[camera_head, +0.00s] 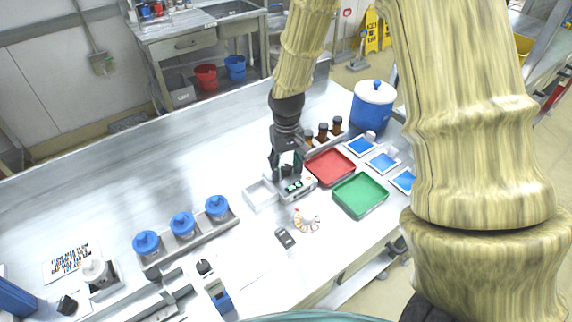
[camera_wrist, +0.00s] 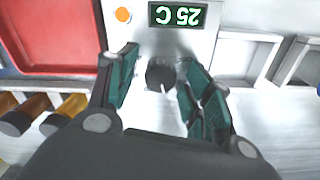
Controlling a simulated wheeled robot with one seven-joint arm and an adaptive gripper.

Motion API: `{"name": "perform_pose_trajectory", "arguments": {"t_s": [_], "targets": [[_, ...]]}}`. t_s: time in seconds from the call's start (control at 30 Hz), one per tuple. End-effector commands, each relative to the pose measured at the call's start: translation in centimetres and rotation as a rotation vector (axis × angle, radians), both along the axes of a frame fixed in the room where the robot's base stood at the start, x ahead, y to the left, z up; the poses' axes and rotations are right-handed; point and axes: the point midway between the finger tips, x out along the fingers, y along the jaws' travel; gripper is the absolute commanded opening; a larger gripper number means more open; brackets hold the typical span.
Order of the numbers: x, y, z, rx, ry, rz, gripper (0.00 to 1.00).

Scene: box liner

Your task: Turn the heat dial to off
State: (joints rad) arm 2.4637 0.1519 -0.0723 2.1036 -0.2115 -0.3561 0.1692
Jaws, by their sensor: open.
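The heat dial (camera_wrist: 160,76) is a small dark round knob on a pale device, below a green display (camera_wrist: 177,15) that reads 25 C upside down in the wrist view. An orange round button or light (camera_wrist: 123,15) is beside the display. My gripper (camera_wrist: 155,75) has its two green-padded fingers on either side of the dial, apart from each other; the right finger is close to the dial, and I cannot tell whether it touches. In the head view my gripper (camera_head: 286,172) is over the device (camera_head: 298,188), and the dial is mostly hidden.
A red tray (camera_head: 330,167) and a green tray (camera_head: 360,195) lie to the right of the device. A white divided tray (camera_head: 261,195) is to its left. Several brown bottles (camera_head: 323,132) stand behind. A blue container (camera_head: 373,105) is at the back right.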

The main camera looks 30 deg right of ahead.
Motion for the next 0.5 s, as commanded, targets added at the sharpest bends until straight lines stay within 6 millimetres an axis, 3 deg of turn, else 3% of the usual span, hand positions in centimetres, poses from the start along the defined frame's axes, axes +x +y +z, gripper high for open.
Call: {"name": "perform_pose_trajectory", "arguments": {"t_s": [0.1, 0.37, 0.5], "targets": [[0.01, 0.0, 0.01, 0.0, 0.0, 0.0, 0.51], [0.01, -0.01, 0.02, 0.0, 0.0, 0.0, 0.04], [0.0, -0.03, 0.03, 0.0, 0.0, 0.001, 0.04]]}}
